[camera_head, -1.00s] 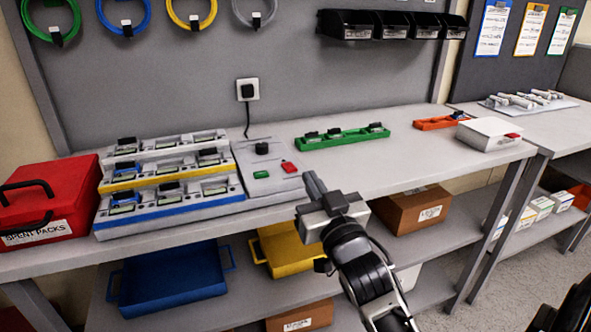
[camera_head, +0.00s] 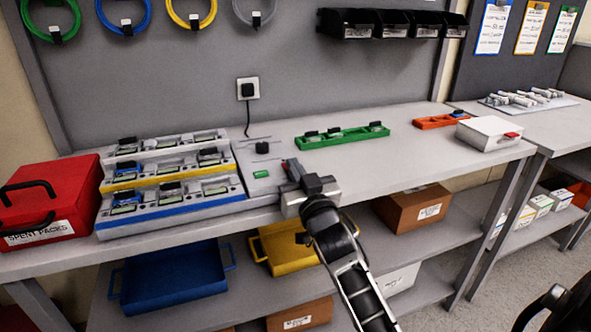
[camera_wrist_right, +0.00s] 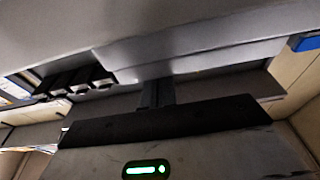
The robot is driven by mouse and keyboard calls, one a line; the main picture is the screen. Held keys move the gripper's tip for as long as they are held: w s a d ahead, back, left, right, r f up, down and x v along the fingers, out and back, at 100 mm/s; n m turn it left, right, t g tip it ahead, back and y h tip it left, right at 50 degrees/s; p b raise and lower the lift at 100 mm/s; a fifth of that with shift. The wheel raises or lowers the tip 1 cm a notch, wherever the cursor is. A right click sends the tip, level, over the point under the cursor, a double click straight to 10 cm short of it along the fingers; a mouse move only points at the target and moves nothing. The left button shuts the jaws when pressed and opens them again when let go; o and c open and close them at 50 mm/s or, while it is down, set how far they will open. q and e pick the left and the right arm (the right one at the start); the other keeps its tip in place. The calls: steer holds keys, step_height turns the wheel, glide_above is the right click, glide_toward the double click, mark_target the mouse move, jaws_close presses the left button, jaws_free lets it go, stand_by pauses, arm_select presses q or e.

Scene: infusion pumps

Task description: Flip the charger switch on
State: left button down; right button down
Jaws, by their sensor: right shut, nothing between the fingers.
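The charger is a stepped grey unit on the bench, with white, yellow-edged and blue-edged rows (camera_head: 178,197) holding several packs. Its flat control panel (camera_head: 262,185) is at its right end, with a black knob-like part (camera_head: 262,147) and a green piece (camera_head: 261,174). A red piece (camera_head: 284,165) on the panel is mostly hidden behind my right gripper (camera_head: 291,170). That gripper is shut and empty, its tips at the panel's right edge; I cannot tell whether they touch. The wrist view shows its dark fingers (camera_wrist_right: 156,93) close together.
A red box (camera_head: 50,200) stands left of the charger. A green tray (camera_head: 343,138), an orange tray (camera_head: 440,122) and a white box (camera_head: 490,133) lie to the right. A cord runs to the wall socket (camera_head: 247,89). The bench front between them is clear.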

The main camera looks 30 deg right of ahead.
arm_select(q)
steer(key=shift+r, duration=0.1)
